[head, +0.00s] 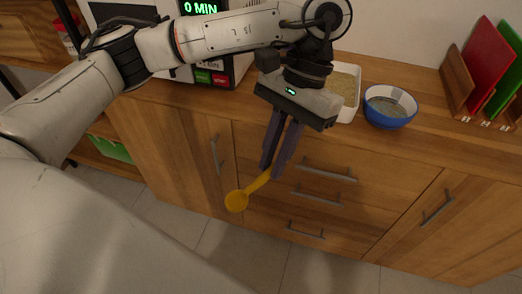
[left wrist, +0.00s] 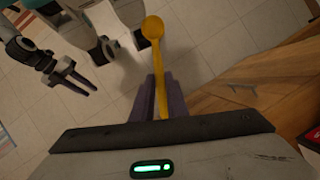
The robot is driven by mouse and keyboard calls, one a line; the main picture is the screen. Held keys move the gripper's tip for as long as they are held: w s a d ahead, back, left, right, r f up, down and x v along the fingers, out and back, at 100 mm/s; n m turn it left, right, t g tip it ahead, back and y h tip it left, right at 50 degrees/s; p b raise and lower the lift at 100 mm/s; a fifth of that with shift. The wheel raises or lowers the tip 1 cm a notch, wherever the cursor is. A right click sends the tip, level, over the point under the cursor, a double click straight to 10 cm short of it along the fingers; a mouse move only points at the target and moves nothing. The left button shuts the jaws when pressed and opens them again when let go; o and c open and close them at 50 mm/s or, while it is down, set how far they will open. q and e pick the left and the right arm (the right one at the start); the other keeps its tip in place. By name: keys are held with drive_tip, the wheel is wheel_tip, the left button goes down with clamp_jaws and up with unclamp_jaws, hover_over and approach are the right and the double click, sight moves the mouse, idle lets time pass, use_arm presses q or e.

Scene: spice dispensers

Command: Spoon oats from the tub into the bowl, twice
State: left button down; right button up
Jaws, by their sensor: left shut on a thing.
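My left gripper (head: 272,168) is shut on the handle of a yellow spoon (head: 237,201). It holds the spoon in front of the drawers, below the counter's edge, with the spoon's bowl end pointing down and left. The spoon also shows between the fingers in the left wrist view (left wrist: 153,28). The white tub (head: 355,105) stands on the counter behind my gripper, partly hidden by it, with beige oats inside. The blue bowl (head: 388,122) stands right of the tub; its inside looks grey. My right gripper (left wrist: 88,88) shows in the left wrist view, empty, its fingers apart.
A microwave (head: 215,70) stands at the back left of the wooden counter (head: 440,120). A rack with red (head: 487,60) and green boards stands at the right. Drawers with metal handles (head: 325,172) are below the counter. The floor (head: 210,245) in front is clear.

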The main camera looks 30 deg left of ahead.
use_arm(q)
drive_tip(key=w+d+r+m+t+y, duration=0.1)
drive_tip(key=d+r+m, duration=0.4)
drive_tip(key=d, duration=0.5)
drive_tip(key=shift+w+r+m+y, duration=0.2)
drive_tip(key=shift+r+m+y, duration=0.25)
drive_tip(key=shift+r, duration=0.45)
drive_tip(key=w+d+f+m+t+y, duration=0.1)
drive_tip(key=w+d+f+m, duration=0.3)
drive_tip(key=shift+f, duration=0.4)
drive_tip(key=shift+s, duration=0.1)
drive_tip(key=s+a+r+n+g+h, duration=0.1)
drive_tip(key=s+a+r+n+h, duration=0.1)
drive_tip(key=s+a+r+n, duration=0.3)
drive_tip(key=a+r+n, duration=0.2)
drive_tip(key=a+r, duration=0.1)
drive_tip(key=r, duration=0.1)
drive_tip(key=shift+s+a+r+n+g, duration=0.2)
drive_tip(key=shift+s+r+n+g, duration=0.1)
drive_tip(key=shift+s+n+g, duration=0.1)
drive_tip(key=shift+w, duration=0.1)
